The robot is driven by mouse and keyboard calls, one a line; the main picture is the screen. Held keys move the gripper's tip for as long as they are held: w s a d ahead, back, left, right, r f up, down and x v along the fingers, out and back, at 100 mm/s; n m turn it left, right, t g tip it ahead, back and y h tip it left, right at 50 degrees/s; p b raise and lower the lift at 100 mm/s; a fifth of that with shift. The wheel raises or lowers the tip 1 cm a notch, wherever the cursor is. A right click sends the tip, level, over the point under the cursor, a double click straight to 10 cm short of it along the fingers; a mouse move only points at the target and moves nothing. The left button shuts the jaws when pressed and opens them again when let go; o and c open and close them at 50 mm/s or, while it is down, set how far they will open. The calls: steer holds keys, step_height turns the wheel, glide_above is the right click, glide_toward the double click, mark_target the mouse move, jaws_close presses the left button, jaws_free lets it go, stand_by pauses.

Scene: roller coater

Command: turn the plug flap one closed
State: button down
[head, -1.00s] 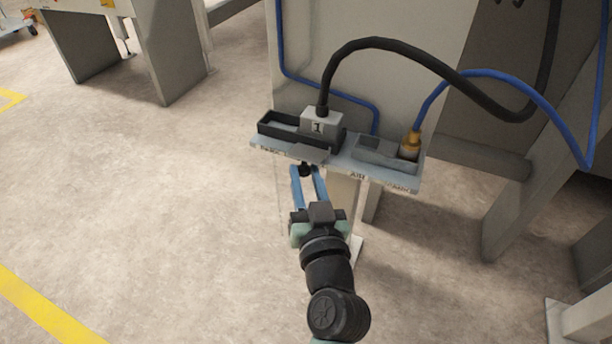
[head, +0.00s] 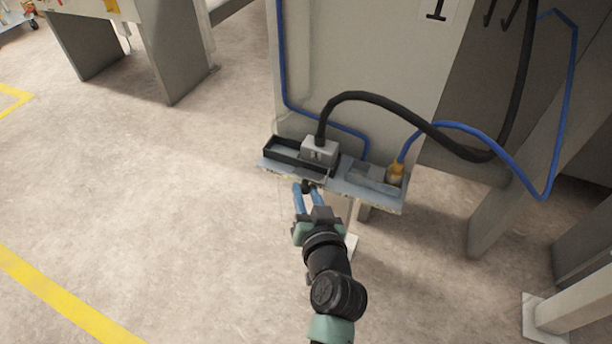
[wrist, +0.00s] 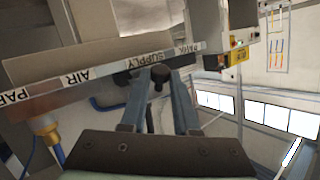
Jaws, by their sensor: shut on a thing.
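A grey plug marked 1 (head: 319,152) with a thick black cable sits at the right end of a black-rimmed tray (head: 277,157) on the small shelf. A small black knob (head: 307,186) shows at the shelf's front edge, below the plug. My gripper (head: 308,190) is shut on this knob. In the wrist view the knob (wrist: 160,74) lies between the tips of my blue fingers (wrist: 160,84), under the SUPPLY label (wrist: 155,60). The flap plate itself is hard to make out now, so I cannot tell its angle.
The right compartment (head: 362,177) of the shelf holds a brass-coloured connector (head: 395,174) on a blue hose. The black cable (head: 430,131) and blue hose (head: 530,188) loop to the right of the panel. A grey leg stands at right. The floor at left is free.

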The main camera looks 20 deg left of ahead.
mark_target(305, 175)
steer(key=r+g+p, duration=0.1)
steer(key=p, duration=0.3)
steer(key=w+r+m+g+p, duration=0.1)
steer(key=g+p, duration=0.1)
steer(key=p, duration=0.3)
steer(key=r+m+g+h+p, duration=0.1)
steer(key=g+p, duration=0.1)
steer(key=p, duration=0.2)
steer(key=shift+w+r, duration=0.25)
steer(key=shift+w, duration=0.1)
steer(key=g+p, duration=0.1)
steer(key=w+m+g+p, duration=0.1)
steer(key=shift+r+g, duration=0.1)
steer(key=shift+g, duration=0.2)
steer(key=shift+w+d+m+g, duration=0.1)
steer(key=shift+w+m+g, duration=0.4)
steer(key=shift+g, duration=0.6)
steer(key=shift+r+h, duration=0.1)
steer(key=shift+h, duration=0.2)
steer(key=c, duration=0.7)
jaws_free()
steer(key=shift+w, duration=0.1)
steer(key=shift+o, duration=0.2)
